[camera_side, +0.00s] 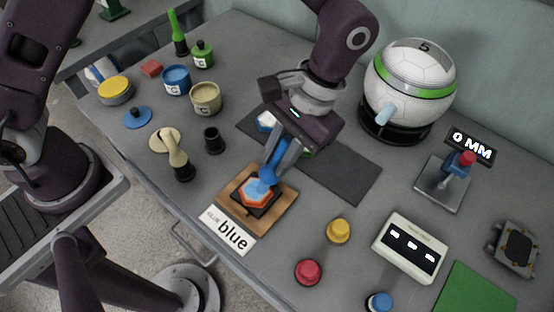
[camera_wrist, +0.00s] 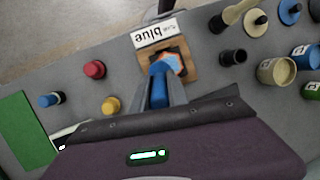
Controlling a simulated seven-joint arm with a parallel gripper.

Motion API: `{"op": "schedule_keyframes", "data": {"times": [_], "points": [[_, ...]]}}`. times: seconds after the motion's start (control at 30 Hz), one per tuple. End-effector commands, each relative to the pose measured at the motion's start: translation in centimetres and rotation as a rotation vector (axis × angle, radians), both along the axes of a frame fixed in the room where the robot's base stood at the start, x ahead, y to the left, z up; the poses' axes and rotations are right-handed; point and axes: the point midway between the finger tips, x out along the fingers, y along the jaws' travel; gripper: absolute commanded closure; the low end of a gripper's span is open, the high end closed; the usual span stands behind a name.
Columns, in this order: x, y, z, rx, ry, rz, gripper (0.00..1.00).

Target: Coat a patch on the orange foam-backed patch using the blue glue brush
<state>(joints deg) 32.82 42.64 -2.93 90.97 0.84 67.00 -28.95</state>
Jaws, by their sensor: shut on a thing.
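The orange foam-backed patch (camera_side: 246,197) lies on a dark base on a wooden board, and part of its top shows blue. It also appears in the wrist view (camera_wrist: 178,67). My gripper (camera_side: 275,165) is shut on the blue glue brush (camera_side: 265,177), directly above the patch. The brush head is at the patch and looks to touch it, though the exact contact is hard to see. In the wrist view the brush (camera_wrist: 158,88) hides part of the patch. A card reading "blue" (camera_side: 232,232) lies at the board's front edge.
Blue (camera_side: 176,80), cream (camera_side: 206,99) and green (camera_side: 203,54) pots stand at the left. A cream brush (camera_side: 178,158) and a black cup (camera_side: 213,140) are left of the board. A ball (camera_side: 410,82) on a black stand is behind right. Red (camera_side: 307,271) and yellow (camera_side: 338,231) knobs stand right.

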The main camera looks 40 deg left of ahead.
Motion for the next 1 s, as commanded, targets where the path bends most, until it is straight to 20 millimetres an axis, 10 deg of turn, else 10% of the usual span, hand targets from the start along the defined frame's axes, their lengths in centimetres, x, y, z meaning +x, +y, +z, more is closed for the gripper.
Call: {"op": "schedule_keyframes", "data": {"times": [0.5, 1.0], "points": [[0.0, 0.0, 4.3, -0.001, -0.001, 0.000, 1.00], [0.0, 0.0, 4.4, 0.000, 0.000, 0.000, 1.00]]}}
